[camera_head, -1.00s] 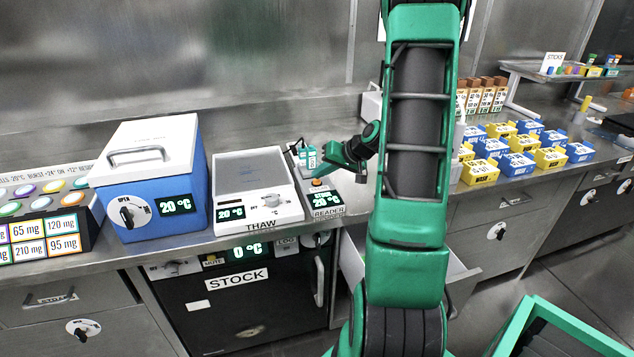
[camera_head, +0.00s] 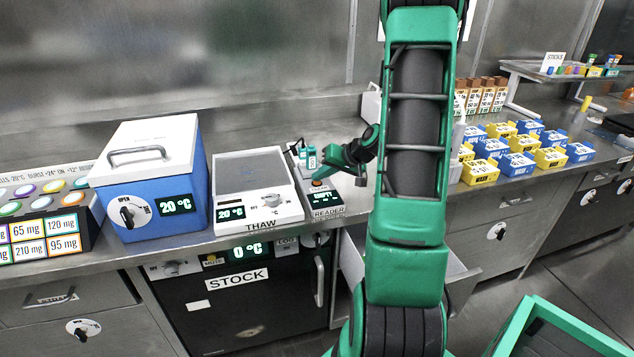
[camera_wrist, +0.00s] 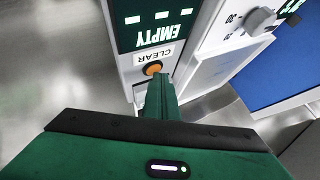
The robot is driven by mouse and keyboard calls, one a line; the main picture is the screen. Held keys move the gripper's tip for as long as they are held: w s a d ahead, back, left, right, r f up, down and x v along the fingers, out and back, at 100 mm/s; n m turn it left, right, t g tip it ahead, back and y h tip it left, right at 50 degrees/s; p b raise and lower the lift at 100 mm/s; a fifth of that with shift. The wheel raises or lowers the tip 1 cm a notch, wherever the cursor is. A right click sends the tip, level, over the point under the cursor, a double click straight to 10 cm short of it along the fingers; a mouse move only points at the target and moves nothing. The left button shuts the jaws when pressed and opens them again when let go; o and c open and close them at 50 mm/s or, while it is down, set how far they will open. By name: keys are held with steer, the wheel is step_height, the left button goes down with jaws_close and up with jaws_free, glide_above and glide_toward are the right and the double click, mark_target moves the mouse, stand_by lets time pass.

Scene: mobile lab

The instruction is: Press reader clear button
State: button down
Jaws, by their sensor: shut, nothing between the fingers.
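The reader (camera_head: 327,213) stands at the counter's front edge, right of the thaw unit. Its orange clear button (camera_wrist: 152,68) sits below the word CLEAR in the wrist view, with a part still uncovered. The reader's display (camera_wrist: 155,28) shows EMPTY and a row of dashes. My gripper (camera_wrist: 160,80) is shut and empty, its fingertips right at the button's edge; I cannot tell whether they touch it. In the head view my gripper (camera_head: 320,176) reaches down to the left over the reader.
The thaw unit (camera_head: 258,190) stands close on the reader's left, with a blue cooler box (camera_head: 158,195) beyond. A small teal labelled device (camera_head: 307,157) is behind the reader. Blue and yellow boxes (camera_head: 505,150) fill the counter to the right. A drawer (camera_head: 462,270) stands open below.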

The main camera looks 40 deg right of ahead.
mark_target(319, 184)
steer(key=shift+r, duration=0.95)
step_height(319, 184, up, 5)
stand_by(0.7)
steer(key=shift+a, duration=0.1)
stand_by(0.7)
steer(key=s+a+r+g, duration=0.1)
steer(key=s+a+g, duration=0.2)
steer(key=s, duration=0.7)
steer(key=s+a+r+g+h, duration=0.1)
steer(key=s+a+g, duration=0.2)
steer(key=s+a, duration=0.5)
steer(key=s+a+r+g, duration=0.2)
steer(key=s+a, duration=0.4)
steer(key=s, duration=0.6)
steer(key=shift+s+a+n+g, duration=0.3)
steer(key=shift+s+g, duration=0.1)
steer(key=shift+g, duration=0.1)
